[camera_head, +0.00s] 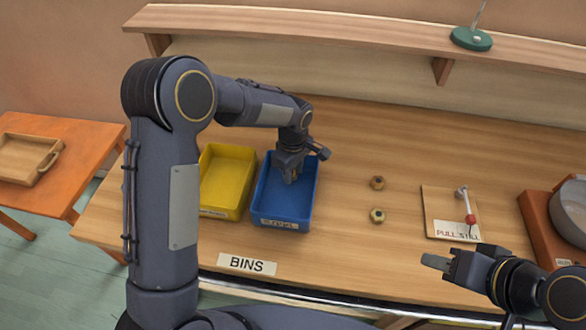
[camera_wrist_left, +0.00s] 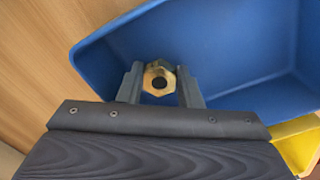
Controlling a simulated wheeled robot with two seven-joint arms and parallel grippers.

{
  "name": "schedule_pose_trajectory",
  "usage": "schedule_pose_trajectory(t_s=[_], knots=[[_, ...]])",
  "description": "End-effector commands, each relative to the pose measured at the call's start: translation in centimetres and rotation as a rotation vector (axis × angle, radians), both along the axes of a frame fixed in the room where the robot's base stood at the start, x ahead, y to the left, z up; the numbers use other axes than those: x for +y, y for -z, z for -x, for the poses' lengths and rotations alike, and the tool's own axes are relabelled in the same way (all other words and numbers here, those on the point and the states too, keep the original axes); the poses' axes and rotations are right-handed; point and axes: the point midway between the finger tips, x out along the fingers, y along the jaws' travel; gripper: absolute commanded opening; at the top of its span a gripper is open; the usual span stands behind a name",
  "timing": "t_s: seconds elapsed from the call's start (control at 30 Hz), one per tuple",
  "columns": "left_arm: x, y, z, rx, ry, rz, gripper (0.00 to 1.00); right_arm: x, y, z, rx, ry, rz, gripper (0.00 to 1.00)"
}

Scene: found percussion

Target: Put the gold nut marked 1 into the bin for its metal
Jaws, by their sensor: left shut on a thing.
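My left gripper (camera_head: 290,176) is over the blue bin (camera_head: 283,224), pointing down into it. In the left wrist view my left gripper (camera_wrist_left: 160,88) is shut on a gold nut (camera_wrist_left: 159,68), with the blue bin (camera_wrist_left: 225,45) below and around it. I cannot read a mark on the held nut.
A yellow bin (camera_head: 225,183) stands left of the blue one; it also shows in the left wrist view (camera_wrist_left: 298,140). A "BINS" label (camera_head: 247,265) lies in front. A lever board (camera_head: 455,212) and a brown box (camera_head: 540,230) stand at the right. A shelf (camera_head: 360,32) runs along the back.

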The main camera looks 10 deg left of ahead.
Motion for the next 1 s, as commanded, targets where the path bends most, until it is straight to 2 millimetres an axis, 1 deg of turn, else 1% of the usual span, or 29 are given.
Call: schedule_pose_trajectory(t_s=[0.23,0.37,0.4,0.43,0.47,0.7,0.8,0.83,0.97,1.0], knots=[[0.0,0.1,0.0,-0.002,0.0,0.001,0.06,0.0,0.0,0.0,0.0,0.0,0.0,0.36],[0.0,0.6,0.0,-0.001,0.0,0.0,0.06,0.0,0.5,0.0,0.0,0.0,0.0,0.36],[0.0,0.4,0.0,-0.001,-0.001,0.0,0.36,0.0,0.3,0.0,0.0,0.0,0.0,0.36],[0.0,0.4,0.0,-0.001,-0.001,0.0,0.4,0.0,0.3,0.0,0.0,0.0,0.0,0.36],[0.0,0.4,0.0,-0.001,-0.001,0.0,0.41,0.0,0.3,0.0,0.0,0.0,0.0,0.36],[0.0,0.3,0.0,-0.001,-0.001,0.0,0.41,0.0,0.2,0.0,0.0,0.0,0.0,0.36],[0.0,-0.2,0.0,-0.002,-0.001,0.001,0.41,0.0,-0.3,0.0,0.0,0.0,0.0,0.36],[0.0,-0.4,-0.1,-0.004,-0.001,0.001,0.41,0.0,0.0,0.0,0.0,0.0,0.0,0.36],[-0.1,-2.4,-0.1,-0.007,-0.002,0.003,0.41,0.0,0.5,0.0,0.0,0.0,0.0,0.36],[-0.1,-3.3,-0.1,-0.008,0.0,0.004,0.41,0.0,0.7,0.0,0.0,0.0,0.0,0.36]])
